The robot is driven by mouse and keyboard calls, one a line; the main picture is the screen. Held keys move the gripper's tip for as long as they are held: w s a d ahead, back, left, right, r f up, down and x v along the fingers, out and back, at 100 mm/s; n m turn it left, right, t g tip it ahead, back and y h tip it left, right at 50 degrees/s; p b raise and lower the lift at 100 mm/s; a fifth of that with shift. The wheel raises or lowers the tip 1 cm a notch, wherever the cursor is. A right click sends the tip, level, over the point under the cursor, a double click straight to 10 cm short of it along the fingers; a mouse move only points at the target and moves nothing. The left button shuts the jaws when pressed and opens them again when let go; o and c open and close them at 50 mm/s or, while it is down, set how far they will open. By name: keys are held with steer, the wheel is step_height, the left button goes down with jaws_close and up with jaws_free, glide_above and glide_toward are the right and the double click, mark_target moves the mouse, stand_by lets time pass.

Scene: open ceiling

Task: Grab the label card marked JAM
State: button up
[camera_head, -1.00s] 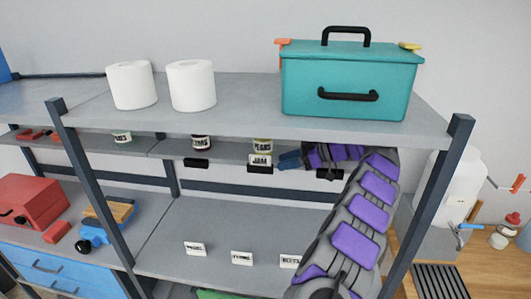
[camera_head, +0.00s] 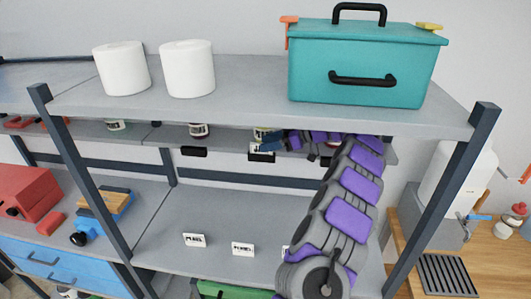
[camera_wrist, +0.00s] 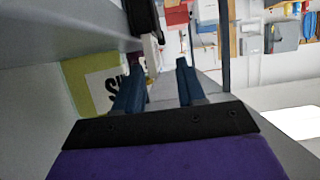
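The JAM card (camera_head: 258,147) is a small white card at a black holder on the front edge of the middle shelf. In the head view its upper part is largely covered by my gripper (camera_head: 268,141), and its lettering cannot be read now. In the wrist view a white card (camera_wrist: 151,52), seen nearly edge-on, lies by a black holder (camera_wrist: 138,14). My gripper (camera_wrist: 160,66) has its two blue fingers apart. The card shows in the gap near the fingertips, closer to the left finger. I cannot tell whether they touch.
A jar with a yellow-green label (camera_wrist: 92,82) stands close left of the fingers in the wrist view. The top shelf (camera_head: 240,100) holds a teal toolbox (camera_head: 360,65) and two white rolls (camera_head: 187,68). White cards (camera_head: 243,249) stand on the lower shelf.

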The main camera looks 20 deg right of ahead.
steer(key=x, duration=0.4)
steer(key=shift+a, duration=0.15)
steer(key=shift+s+r, duration=0.1)
steer(key=shift+r, duration=0.05)
steer(key=d, duration=0.2)
steer(key=shift+d, duration=0.3)
steer(key=c, duration=0.3)
steer(key=shift+c, duration=0.8)
steer(key=shift+a, duration=0.25)
steer(key=shift+c, duration=0.7)
steer(key=shift+a, duration=0.65)
jaws_close()
steer(key=shift+d, duration=0.15)
steer(key=shift+d, duration=0.1)
